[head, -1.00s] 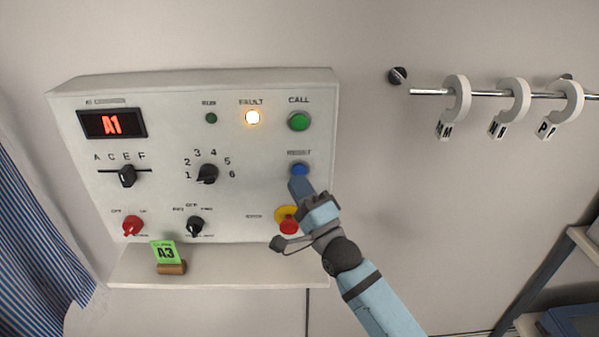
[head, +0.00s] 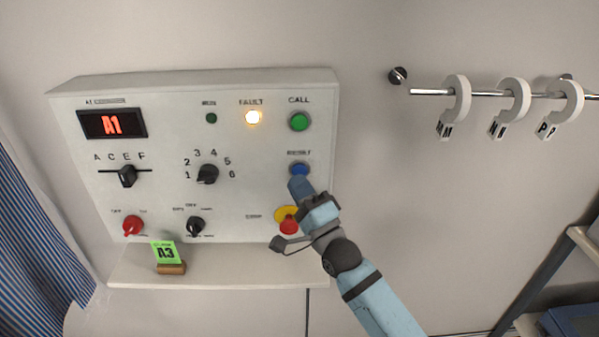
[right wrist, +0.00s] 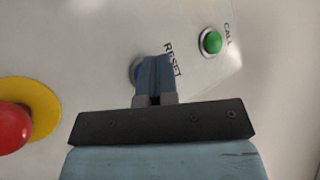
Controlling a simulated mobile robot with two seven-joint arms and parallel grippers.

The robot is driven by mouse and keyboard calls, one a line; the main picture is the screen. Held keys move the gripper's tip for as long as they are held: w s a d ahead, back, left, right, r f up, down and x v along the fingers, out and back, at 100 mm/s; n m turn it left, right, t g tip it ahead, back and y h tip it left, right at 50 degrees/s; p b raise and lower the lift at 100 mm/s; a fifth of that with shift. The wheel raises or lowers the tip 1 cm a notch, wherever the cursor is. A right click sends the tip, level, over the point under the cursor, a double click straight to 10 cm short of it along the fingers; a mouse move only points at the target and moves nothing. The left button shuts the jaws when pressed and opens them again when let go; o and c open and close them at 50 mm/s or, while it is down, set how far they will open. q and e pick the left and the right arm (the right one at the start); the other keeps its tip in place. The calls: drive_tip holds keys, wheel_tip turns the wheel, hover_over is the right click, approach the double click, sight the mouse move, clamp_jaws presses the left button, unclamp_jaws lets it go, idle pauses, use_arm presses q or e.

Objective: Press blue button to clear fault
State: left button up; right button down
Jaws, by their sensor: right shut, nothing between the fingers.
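The blue button (head: 299,169) sits under the RESET label on the right side of the white control panel (head: 150,215). In the right wrist view the blue button (right wrist: 135,70) is partly hidden behind my fingers. The FAULT lamp (head: 252,117) glows yellow-white. My right gripper (head: 298,184) is shut and empty, its fingertips at the lower edge of the blue button. I cannot tell whether they touch it. In the right wrist view the closed fingers (right wrist: 155,72) point at the panel beside the RESET label. My left gripper is not in view.
A green CALL button (head: 299,121) is above, and a red stop knob on a yellow ring (head: 289,222) is just below, close to my gripper. A shelf (head: 220,270) holds a green A3 card (head: 165,252). A rail with hooks (head: 457,98) is at right.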

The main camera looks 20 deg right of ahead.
drive_tip(key=shift+w, duration=0.1)
idle(0.5)
drive_tip(key=shift+w+d, duration=0.1)
drive_tip(key=shift+w, duration=0.25)
drive_tip(key=shift+w+d, duration=0.15)
drive_tip(key=shift+w, duration=0.25)
idle(0.6)
drive_tip(key=shift+s, duration=0.2)
drive_tip(key=shift+s+a, duration=0.25)
drive_tip(key=shift+s, duration=0.4)
drive_tip(key=s+p, duration=0.1)
drive_tip(key=s, duration=0.1)
drive_tip(key=s+a+p, duration=0.1)
drive_tip(key=s, duration=0.1)
drive_tip(key=shift+s+a, duration=0.2)
drive_tip(key=shift+s, duration=0.2)
